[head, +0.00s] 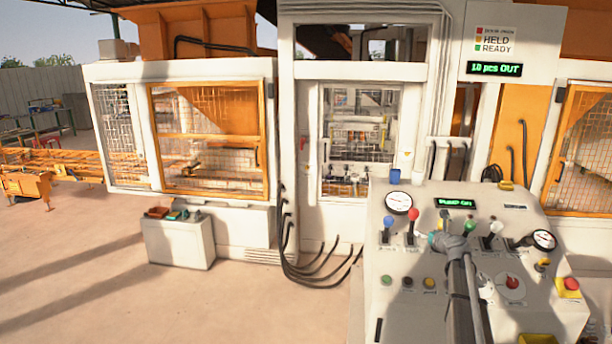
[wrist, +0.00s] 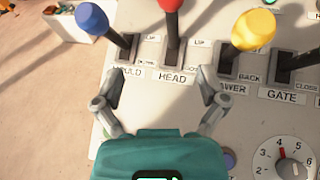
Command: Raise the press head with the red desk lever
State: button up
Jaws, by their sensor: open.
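The red desk lever (head: 413,215) stands on the sloped control desk (head: 390,262), between a blue lever and my gripper in the head view. In the wrist view the red lever (wrist: 172,22) rises from a slot above the label HEAD, its top cut off by the frame edge. My gripper (wrist: 160,78) is open and empty, its two fingers spread either side of the HEAD label, short of the lever and not touching it. In the head view my gripper (head: 440,240) is small and partly covers the desk levers. The press head cannot be made out clearly behind the mesh.
A blue lever (wrist: 92,18) marked MOULD stands left of the red one, and a yellow lever (wrist: 253,30) close on the right. Green (head: 470,225) and white (head: 496,227) levers stand further right. A dial (wrist: 291,169) sits at lower right. The desk display (head: 455,203) appears to read PUMP ON.

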jog(key=s+a+f+n+g+y+b, duration=0.2)
jog(key=s+a+f+n+g+b, duration=0.55)
jog(key=s+a+f+n, duration=1.15)
jog(key=s+a+f+n+g+h+b, duration=0.1)
jog(key=s+a+f+n+g+b, duration=0.1)
jog(key=s+n, duration=0.3)
jog(key=s+a+f+n+g+h+b, duration=0.1)
jog(key=s+a+f+n+g+b, duration=0.2)
jog(key=s, duration=0.8)
jog(key=s+a+f+n+g+h+b, duration=0.2)
jog(key=s+f+n+b, duration=0.1)
jog(key=s+f+n, duration=0.3)
jog(key=shift+s+a+n+b, duration=0.2)
jog(key=shift+s+n+b, duration=0.2)
jog(key=shift+s+n, duration=0.7)
jog(key=shift+f+g, duration=0.1)
jog(key=shift+g, duration=0.15)
jog(key=c, duration=0.5)
jog(key=shift+d, duration=0.1)
